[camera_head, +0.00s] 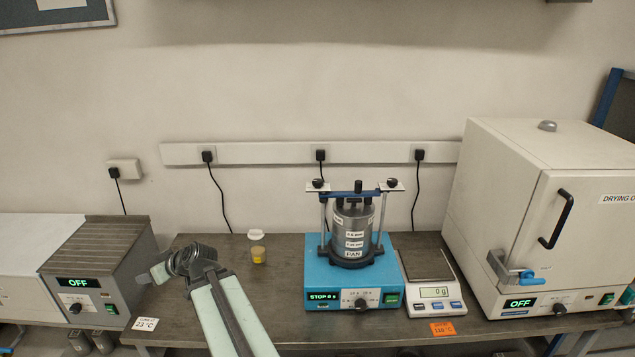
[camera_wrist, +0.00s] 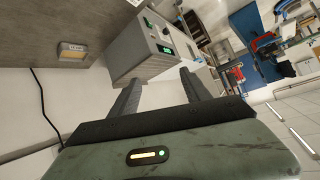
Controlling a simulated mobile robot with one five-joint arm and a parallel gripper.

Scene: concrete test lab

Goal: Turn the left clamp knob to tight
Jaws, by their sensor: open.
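The blue sieve shaker (camera_head: 352,272) stands on the bench with a stack of grey sieves (camera_head: 352,232) under its clamp bar (camera_head: 350,194). The left clamp knob (camera_head: 318,184) is a small black knob on top of the left rod, beside a white label. Its setting is too small to read. The right clamp knob (camera_head: 392,183) tops the other rod. The shaker display reads "STOP" with a number. My gripper (camera_head: 152,275) is far left of the shaker, low over the bench; its two fingers (camera_wrist: 160,88) are apart and empty in the wrist view.
A yellow-filled jar (camera_head: 257,250) stands between my arm and the shaker. A balance (camera_head: 432,290) and a drying oven (camera_head: 545,220) stand to the right. A grey heated unit (camera_head: 95,275) reading OFF is at the left; it also shows in the wrist view (camera_wrist: 142,45).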

